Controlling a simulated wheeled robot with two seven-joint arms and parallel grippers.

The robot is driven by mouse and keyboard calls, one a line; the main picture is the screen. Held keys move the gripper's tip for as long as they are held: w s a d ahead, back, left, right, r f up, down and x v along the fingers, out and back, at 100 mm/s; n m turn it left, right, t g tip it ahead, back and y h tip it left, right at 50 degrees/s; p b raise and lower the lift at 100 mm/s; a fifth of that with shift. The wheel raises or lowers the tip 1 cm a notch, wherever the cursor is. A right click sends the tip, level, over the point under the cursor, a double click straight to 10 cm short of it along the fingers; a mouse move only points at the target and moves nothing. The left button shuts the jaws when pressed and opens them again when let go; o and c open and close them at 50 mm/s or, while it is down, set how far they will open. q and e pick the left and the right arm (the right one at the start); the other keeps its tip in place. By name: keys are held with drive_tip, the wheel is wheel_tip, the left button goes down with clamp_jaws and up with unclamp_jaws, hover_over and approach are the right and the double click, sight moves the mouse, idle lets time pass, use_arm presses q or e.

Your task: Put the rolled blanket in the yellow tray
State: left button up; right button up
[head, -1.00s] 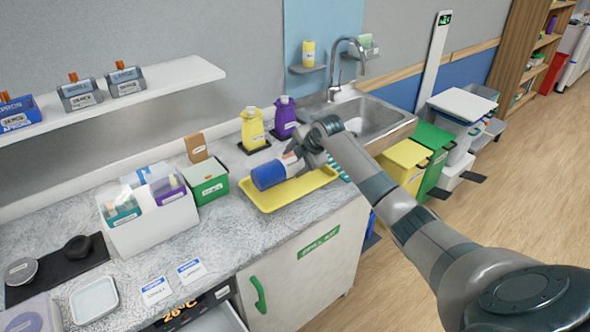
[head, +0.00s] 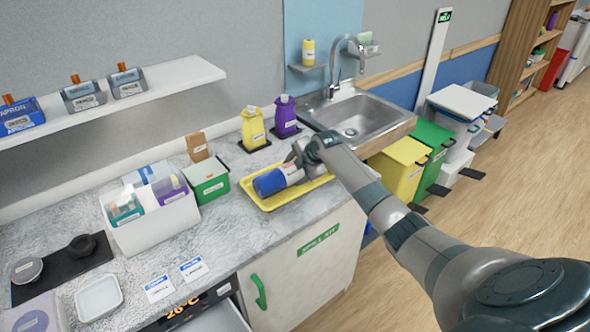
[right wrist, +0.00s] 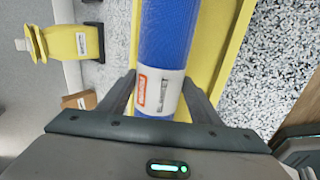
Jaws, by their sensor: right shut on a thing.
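The rolled blanket (head: 270,183) is a blue roll with a white label band. In the head view it lies lengthwise within the outline of the yellow tray (head: 262,204), low over its floor; I cannot tell whether it touches. My right gripper (head: 299,161) is shut on it at the labelled part and hides its far end. In the right wrist view the blanket (right wrist: 168,40) runs between the two fingers (right wrist: 160,92), with the yellow tray (right wrist: 228,40) beneath and beside it. My left gripper is not in view.
The sink (head: 360,118) is behind right. The counter's front edge runs close by the tray.

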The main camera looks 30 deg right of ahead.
drive_tip(key=o, duration=1.1)
drive_tip(key=shift+o, duration=0.2)
drive_tip(key=shift+s+r, duration=0.1)
drive_tip(key=shift+r, duration=0.05)
drive_tip(key=b+v, duration=0.3)
drive_tip(key=v, duration=0.8)
drive_tip(key=shift+s+r, duration=0.25)
